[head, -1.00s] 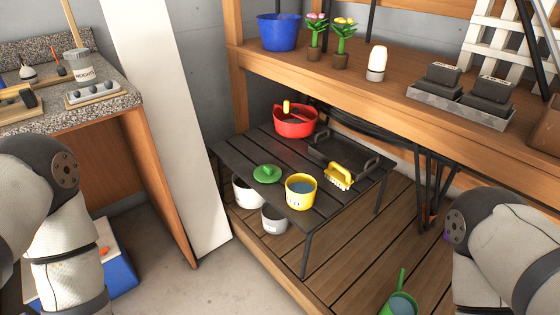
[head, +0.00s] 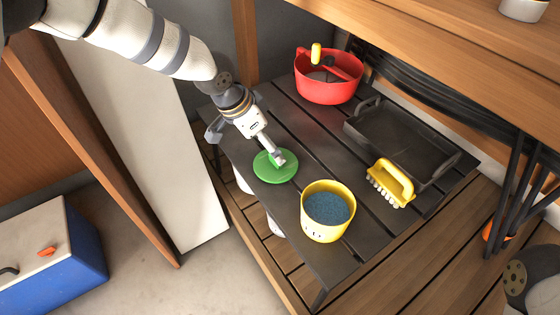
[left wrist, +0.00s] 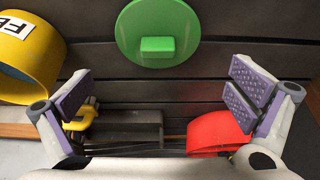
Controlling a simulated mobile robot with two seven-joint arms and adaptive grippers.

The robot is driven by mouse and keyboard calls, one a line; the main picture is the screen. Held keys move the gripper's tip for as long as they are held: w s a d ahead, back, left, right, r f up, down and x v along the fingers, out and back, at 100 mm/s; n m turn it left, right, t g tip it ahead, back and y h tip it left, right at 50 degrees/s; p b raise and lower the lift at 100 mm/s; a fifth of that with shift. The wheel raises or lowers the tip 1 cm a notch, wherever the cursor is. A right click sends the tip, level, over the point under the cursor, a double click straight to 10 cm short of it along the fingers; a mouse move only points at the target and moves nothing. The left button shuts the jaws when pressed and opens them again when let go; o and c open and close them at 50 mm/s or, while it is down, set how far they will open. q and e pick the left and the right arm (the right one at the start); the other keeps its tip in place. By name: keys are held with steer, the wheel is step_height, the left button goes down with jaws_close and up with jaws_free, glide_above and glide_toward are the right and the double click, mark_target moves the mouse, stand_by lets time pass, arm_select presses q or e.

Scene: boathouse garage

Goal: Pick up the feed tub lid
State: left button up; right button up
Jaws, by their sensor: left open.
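The green feed tub lid (head: 268,168) is a round disc with a raised block handle. It lies flat on the dark slatted table (head: 330,265), left of the yellow feed tub (head: 338,234), which holds blue-grey contents. My left gripper (head: 278,157) reaches down over the lid and partly hides it. In the left wrist view the left gripper (left wrist: 160,88) is open and empty, its purple pads wide apart. There the lid (left wrist: 138,22) and its handle (left wrist: 157,44) show at the top centre, ahead of the fingers and not between them.
A red tub (head: 330,93), a black tray (head: 404,140) and a yellow brush (head: 393,185) share the table. A wooden shelf (head: 440,65) overhangs its back right. A white panel (head: 170,140) stands to the left. Bare tabletop surrounds the lid.

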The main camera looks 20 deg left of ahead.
arm_select(q)
steer(key=b+x, duration=0.2)
steer(key=x, duration=0.5)
steer(key=shift+d+f, duration=0.15)
steer(key=shift+f, duration=0.15)
steer(key=shift+r, duration=0.1)
arm_select(e)
steer(key=shift+s+f, duration=0.25)
steer(key=shift+f, duration=0.75)
arm_select(q)
steer(key=c, duration=1.3)
steer(key=shift+s, duration=0.1)
steer(key=shift+c, duration=1.2)
